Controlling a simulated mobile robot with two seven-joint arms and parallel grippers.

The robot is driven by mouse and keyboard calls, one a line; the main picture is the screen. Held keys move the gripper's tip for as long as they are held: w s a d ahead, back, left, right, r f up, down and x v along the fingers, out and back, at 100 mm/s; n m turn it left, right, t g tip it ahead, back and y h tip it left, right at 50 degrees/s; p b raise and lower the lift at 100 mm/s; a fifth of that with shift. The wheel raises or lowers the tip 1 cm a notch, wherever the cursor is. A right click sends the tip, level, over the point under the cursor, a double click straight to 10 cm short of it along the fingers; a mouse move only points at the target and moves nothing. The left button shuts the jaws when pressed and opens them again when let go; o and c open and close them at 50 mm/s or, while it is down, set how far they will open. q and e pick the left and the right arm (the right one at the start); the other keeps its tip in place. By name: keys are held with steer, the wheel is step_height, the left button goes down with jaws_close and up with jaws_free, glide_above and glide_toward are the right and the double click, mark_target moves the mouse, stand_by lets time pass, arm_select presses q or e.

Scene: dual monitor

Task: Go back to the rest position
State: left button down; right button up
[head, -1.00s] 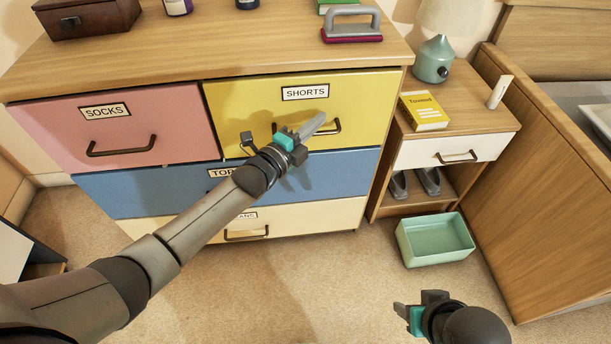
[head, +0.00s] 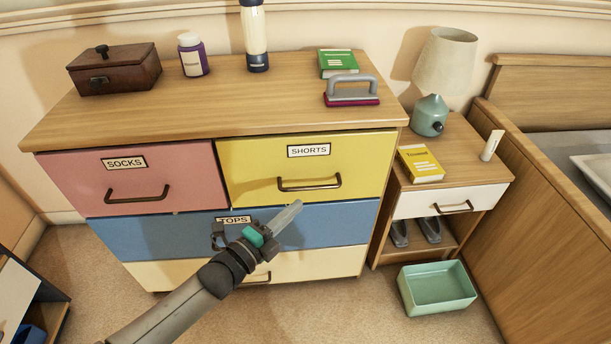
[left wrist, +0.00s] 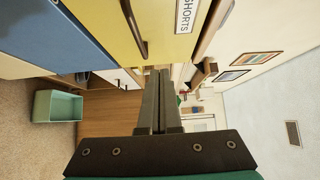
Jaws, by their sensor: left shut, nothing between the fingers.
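My left gripper (head: 290,214) is shut and empty in the head view. It is in front of the blue TOPS drawer (head: 350,222), below the handle of the yellow SHORTS drawer (head: 250,165). In the left wrist view its two fingers (left wrist: 158,75) lie together with nothing between them, and the yellow drawer front (left wrist: 105,20) is close beside them. All the drawers look closed. The gripper hides part of the blue drawer front and its handle. My right gripper is out of view.
The dresser top (head: 290,110) holds a wooden box (head: 115,70), bottles, a green book (head: 338,63) and a brush (head: 352,92). A nightstand (head: 460,140) with a lamp (head: 430,115) stands to the right. A green bin (head: 437,288) is on the floor, beside a bed frame (head: 530,220).

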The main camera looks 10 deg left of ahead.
arm_select(q)
steer(key=s+a+f+n+g+y+p, duration=0.2)
steer(key=s+a+f+n+g+y, duration=0.25)
steer(key=f, duration=0.45)
steer(key=s+a+f+n+g+y+p, duration=0.1)
steer(key=s+a+f+n+y+p, duration=0.2)
steer(key=s+f+n, duration=0.5)
steer(key=s+a+f+n+g+p, duration=0.1)
steer(key=s+f, duration=0.3)
steer(key=s, duration=0.4)
steer(key=s+a+f+n+g+y+p, duration=0.1)
steer(key=s+f+n+g, duration=0.3)
steer(key=s, duration=0.4)
steer(key=s+a+f+n+g+p, duration=0.1)
steer(key=s+f+n+g, duration=0.2)
steer(key=s, duration=0.5)
steer(key=shift+s+f+p, duration=0.3)
steer(key=shift+f, duration=0.3)
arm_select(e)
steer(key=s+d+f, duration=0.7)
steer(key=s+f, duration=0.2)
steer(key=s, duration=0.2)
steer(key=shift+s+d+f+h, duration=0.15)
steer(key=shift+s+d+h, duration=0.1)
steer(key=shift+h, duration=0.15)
arm_select(q)
steer(key=shift+n, duration=0.25)
